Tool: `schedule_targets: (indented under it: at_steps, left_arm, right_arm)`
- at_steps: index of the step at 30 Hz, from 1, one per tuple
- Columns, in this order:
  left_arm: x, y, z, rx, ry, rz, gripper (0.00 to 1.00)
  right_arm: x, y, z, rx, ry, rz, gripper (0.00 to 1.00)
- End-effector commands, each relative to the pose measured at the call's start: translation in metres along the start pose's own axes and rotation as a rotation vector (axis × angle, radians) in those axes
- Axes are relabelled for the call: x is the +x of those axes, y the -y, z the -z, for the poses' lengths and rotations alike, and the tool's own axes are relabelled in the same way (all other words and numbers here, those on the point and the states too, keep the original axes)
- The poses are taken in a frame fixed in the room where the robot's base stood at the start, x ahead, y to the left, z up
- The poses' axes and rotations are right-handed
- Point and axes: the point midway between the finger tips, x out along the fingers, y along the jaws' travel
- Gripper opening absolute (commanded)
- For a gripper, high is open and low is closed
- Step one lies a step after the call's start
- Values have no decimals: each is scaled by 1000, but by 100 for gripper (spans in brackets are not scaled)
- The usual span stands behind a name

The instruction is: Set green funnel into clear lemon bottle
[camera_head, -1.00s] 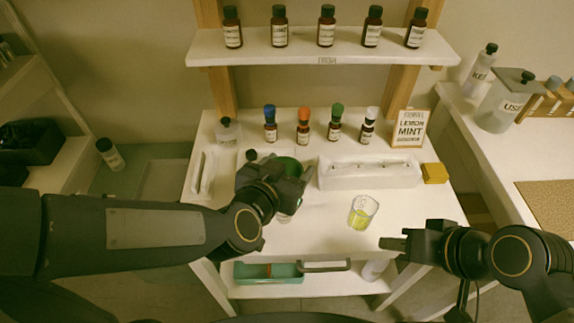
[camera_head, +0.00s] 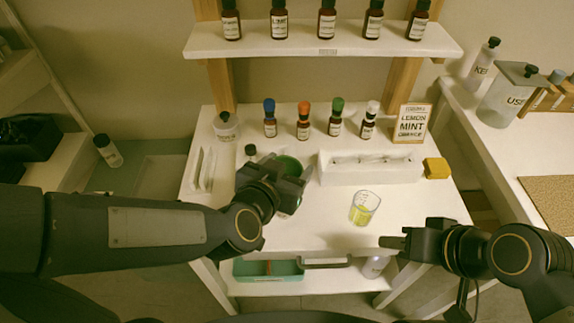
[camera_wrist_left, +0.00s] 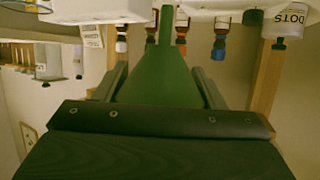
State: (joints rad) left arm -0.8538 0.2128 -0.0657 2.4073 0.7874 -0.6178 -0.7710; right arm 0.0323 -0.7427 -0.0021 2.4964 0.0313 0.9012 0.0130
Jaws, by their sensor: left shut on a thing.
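The green funnel (camera_head: 290,164) is held by my left gripper (camera_head: 290,182), which is shut on it above the white table's left-middle part. In the left wrist view the funnel (camera_wrist_left: 158,75) fills the space between the two fingers, its narrow stem toward the top of the picture.
A beaker with yellow liquid (camera_head: 364,208) stands right of centre. A white tray (camera_head: 370,178), a yellow block (camera_head: 436,168), small dark bottles with coloured caps, a lemon mint sign (camera_head: 410,123) and a clear black-capped bottle (camera_head: 226,128) stand behind. The front middle is clear.

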Motion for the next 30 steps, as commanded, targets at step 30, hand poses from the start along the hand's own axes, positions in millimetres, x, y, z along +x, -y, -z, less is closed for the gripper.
schedule_targets:
  at_steps: [30]
  left_arm:
    - [10, 0, -25, -1, 0, 1, 42]
  right_arm:
    - [19, -9, -10, 0, 0, 0, 36]
